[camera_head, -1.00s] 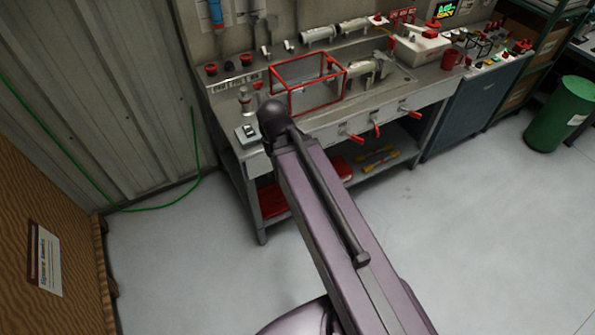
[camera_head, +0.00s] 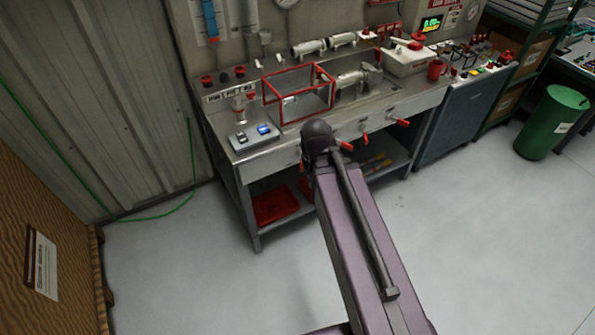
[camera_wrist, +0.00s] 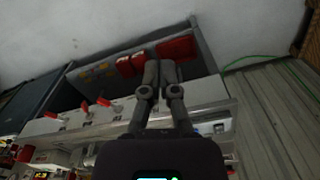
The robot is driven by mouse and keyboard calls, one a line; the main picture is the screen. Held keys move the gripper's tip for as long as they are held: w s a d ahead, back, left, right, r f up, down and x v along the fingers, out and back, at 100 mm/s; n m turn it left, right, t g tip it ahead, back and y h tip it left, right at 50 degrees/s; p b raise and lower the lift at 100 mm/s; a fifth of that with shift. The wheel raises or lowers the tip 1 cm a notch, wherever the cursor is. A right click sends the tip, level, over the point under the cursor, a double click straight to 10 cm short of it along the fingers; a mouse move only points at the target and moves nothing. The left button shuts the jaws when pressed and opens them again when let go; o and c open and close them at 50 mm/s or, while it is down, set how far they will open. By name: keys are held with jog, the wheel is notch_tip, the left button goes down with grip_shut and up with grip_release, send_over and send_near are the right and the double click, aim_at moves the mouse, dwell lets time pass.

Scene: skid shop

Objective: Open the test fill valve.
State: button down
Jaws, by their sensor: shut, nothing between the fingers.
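The bench front in the head view carries several red-handled valves, among them a left one (camera_head: 345,146) partly behind my arm, a middle one (camera_head: 363,127) and a right one (camera_head: 401,122). Red handles also show in the wrist view, where the bench appears upside down: one (camera_wrist: 104,102), another (camera_wrist: 84,107) and a third (camera_wrist: 50,115). Their labels are unreadable, so I cannot tell which is the test fill valve. My gripper (camera_wrist: 158,66) is shut and empty, its fingers over the bench's front and lower shelf in that view, apart from the handles. My arm hides it in the head view.
A red-framed cage (camera_head: 298,94) and a small device with a blue display (camera_head: 264,129) stand on the bench. Red trays (camera_wrist: 176,48) lie on the lower shelf. A green bin (camera_head: 552,123) stands at right. The floor in front is clear.

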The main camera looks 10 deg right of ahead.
jog(key=shift+s+d, duration=0.1)
jog(key=shift+d, duration=0.15)
jog(key=w+f+n+t+h+b, duration=0.15)
jog(key=w+f+h+b, duration=0.25)
jog(key=w+f+b, duration=0.6)
jog(key=w+f+n+t+h+b, duration=0.1)
jog(key=w+f+t+h+b, duration=0.15)
jog(key=f+h+b, duration=0.8)
jog(key=w+a+f+n+t+b, duration=0.4)
jog(key=w+a+b, duration=0.7)
jog(key=b, duration=1.3)
jog(key=shift+w+a+f+t, duration=0.15)
jog(key=shift+a+f+t, duration=0.55)
jog(key=shift+a+t, duration=0.25)
jog(key=shift+w+d+h, duration=0.1)
jog(key=shift+d+h, duration=0.15)
